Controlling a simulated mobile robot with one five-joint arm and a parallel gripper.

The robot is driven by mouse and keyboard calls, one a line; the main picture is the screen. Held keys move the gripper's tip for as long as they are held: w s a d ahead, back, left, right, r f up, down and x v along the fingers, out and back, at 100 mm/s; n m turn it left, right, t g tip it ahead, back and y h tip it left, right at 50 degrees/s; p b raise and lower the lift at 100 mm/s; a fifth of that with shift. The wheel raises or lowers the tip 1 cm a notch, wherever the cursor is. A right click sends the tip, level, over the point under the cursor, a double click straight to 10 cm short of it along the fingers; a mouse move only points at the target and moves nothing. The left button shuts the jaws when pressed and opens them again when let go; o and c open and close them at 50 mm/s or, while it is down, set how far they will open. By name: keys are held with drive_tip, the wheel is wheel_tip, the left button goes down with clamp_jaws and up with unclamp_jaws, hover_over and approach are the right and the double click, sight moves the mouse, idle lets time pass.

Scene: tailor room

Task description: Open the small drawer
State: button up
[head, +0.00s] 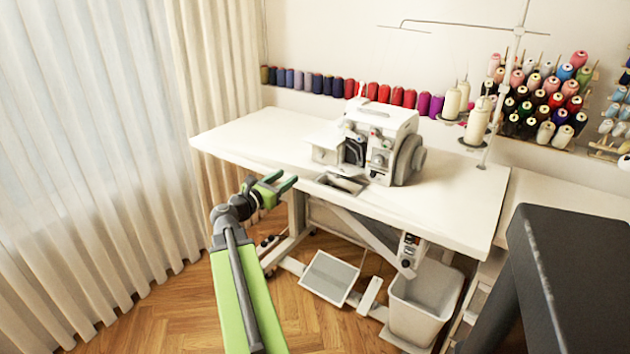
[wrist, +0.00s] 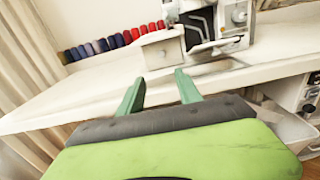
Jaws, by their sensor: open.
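A small white drawer front (wrist: 155,58) with a small knob faces me in the wrist view, at the left side of the white sewing machine (wrist: 217,18). In the head view the white box with this drawer (head: 325,150) sits left of the machine (head: 380,140) on the white table. The drawer looks shut. My gripper (head: 284,180) is open and empty, near the table's front edge, in front of and to the left of the drawer. In the wrist view its two green fingers (wrist: 160,80) point toward the drawer, apart from it.
The white table (head: 240,135) has bare room left of the machine. A recessed tray (head: 342,182) lies in front of it. Thread cones (head: 478,120) stand at the right. A pedal (head: 330,278) and bin (head: 420,305) are below. A dark block (head: 575,270) fills the right foreground.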

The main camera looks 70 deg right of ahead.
sight(319, 155)
drive_tip(key=x, duration=1.7)
drive_tip(key=shift+s+d+r, duration=0.2)
drive_tip(key=shift+d, duration=0.1)
drive_tip(key=c, duration=0.9)
clamp_jaws()
drive_tip(key=shift+w, duration=0.2)
